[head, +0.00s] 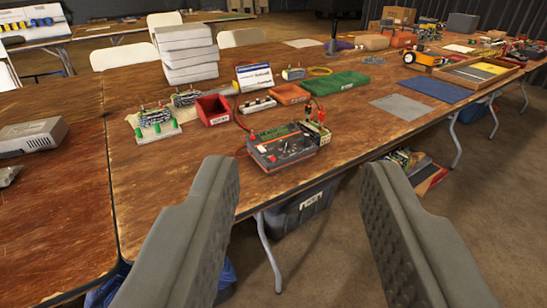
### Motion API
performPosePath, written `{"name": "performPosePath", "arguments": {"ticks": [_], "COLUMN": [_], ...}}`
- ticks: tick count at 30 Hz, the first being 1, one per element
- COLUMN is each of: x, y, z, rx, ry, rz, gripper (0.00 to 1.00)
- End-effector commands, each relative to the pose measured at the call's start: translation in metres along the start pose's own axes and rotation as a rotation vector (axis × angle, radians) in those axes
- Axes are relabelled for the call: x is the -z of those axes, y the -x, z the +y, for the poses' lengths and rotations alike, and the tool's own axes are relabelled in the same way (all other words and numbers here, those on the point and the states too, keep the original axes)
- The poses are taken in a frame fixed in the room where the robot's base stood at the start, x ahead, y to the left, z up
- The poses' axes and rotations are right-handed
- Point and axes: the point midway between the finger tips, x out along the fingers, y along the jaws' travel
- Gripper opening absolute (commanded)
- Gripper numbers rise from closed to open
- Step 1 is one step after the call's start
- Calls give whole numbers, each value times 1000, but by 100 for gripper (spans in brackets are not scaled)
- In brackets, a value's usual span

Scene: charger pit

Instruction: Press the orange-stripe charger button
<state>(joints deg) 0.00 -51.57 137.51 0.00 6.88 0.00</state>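A dark charger box (281,147) with a red-orange lower edge stands at the near edge of the long brown table (150,215), ahead of my gripper. Red and black wires rise from it. The charger's buttons are too small to tell apart, and I cannot make out which one has an orange stripe. My gripper (297,170) is open, with its two grey fingers wide apart and nothing between them. It is short of the charger and not touching it.
A grey mat (402,107) is at the right. A grey tub (300,208) is under the table. Floor at the right is open.

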Motion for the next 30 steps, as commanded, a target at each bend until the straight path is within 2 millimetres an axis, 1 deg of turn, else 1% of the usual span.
{"name": "performPosePath", "arguments": {"ticks": [1, 5, 6, 30], "x": [0, 0, 0, 0], "y": [0, 0, 0, 0], "z": [0, 0, 0, 0], "rx": [0, 0, 0, 0], "ry": [0, 0, 0, 0], "rz": [0, 0, 0, 0], "gripper": [29, 4, 0, 0]}}
